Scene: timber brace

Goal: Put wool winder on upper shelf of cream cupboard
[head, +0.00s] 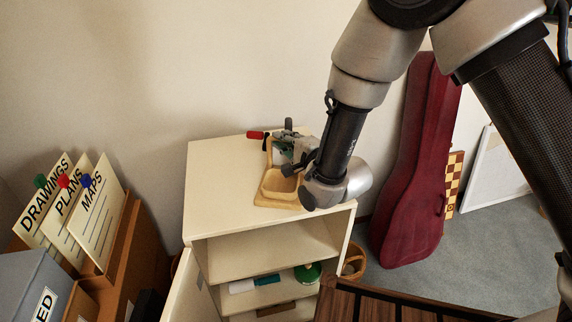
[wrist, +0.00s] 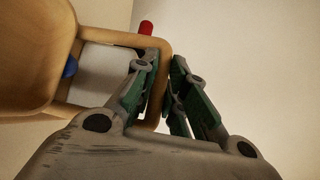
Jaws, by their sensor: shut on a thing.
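The wool winder (head: 280,184) is a pale wooden piece with a hollow, bowl-like part and a red handle end (head: 255,134). It is over the top of the cream cupboard (head: 215,185); I cannot tell whether it touches. My gripper (head: 286,158) is shut on its wooden frame. In the wrist view, my gripper (wrist: 166,72) has its green-padded fingers on either side of the frame's rim, with the winder's bowl (wrist: 35,50) to the left and a blue bit beside it. The upper shelf (head: 265,250) shows bare under the cupboard top; its right end is partly hidden.
The cupboard door (head: 191,292) stands open at the left. A green item (head: 307,273) and a teal-and-white one (head: 254,284) lie on the shelf below. A card-file box (head: 118,245) is left, a dark red instrument case (head: 414,165) right, a slatted dark wooden piece (head: 375,304) in front.

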